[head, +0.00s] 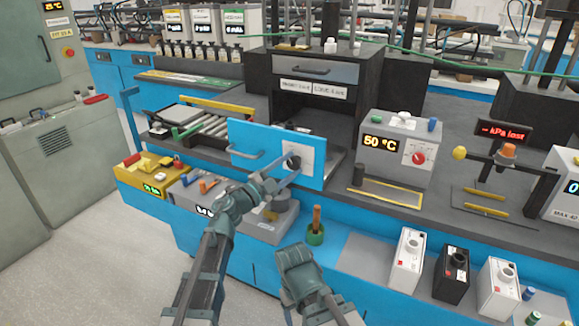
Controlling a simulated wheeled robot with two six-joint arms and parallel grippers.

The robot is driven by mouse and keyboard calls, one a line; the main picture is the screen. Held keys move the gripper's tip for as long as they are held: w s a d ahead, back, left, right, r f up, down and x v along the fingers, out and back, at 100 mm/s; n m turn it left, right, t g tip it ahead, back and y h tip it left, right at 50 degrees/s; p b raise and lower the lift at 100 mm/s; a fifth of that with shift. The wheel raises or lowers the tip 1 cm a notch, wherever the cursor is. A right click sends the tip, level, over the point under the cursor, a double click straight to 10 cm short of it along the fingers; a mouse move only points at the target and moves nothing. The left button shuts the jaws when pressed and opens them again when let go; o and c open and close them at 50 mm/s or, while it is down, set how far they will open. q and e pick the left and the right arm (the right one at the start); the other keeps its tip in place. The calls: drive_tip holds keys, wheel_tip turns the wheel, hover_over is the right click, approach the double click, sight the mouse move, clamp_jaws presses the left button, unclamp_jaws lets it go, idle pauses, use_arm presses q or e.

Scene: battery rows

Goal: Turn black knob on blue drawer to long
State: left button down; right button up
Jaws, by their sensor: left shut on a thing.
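The blue drawer (257,142) has a flat upright front with a bar handle on its left part. A pale plate on its right part carries the black knob (294,162). My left gripper (287,174) reaches up to the knob from the lower left and is shut on it. The fingers partly cover the knob, and its pointing direction is too small to read. My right gripper (297,262) hangs low in front of the bench, apart from the drawer. Its fingers are hidden, so its opening does not show.
A black frame (315,100) with white labels, one seemingly reading LONG, stands behind the drawer. A grey box showing 50 °C (395,148) is to the right. A green cup (315,234) with a brown handle stands below the drawer. White and black battery blocks (452,274) stand at lower right.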

use_arm(q)
drive_tip(key=shift+c, duration=1.4)
unclamp_jaws()
drive_tip(key=b+v, duration=0.2)
drive_tip(key=v, duration=1.2)
drive_tip(key=shift+b, duration=0.35)
drive_tip(key=shift+w, duration=0.1)
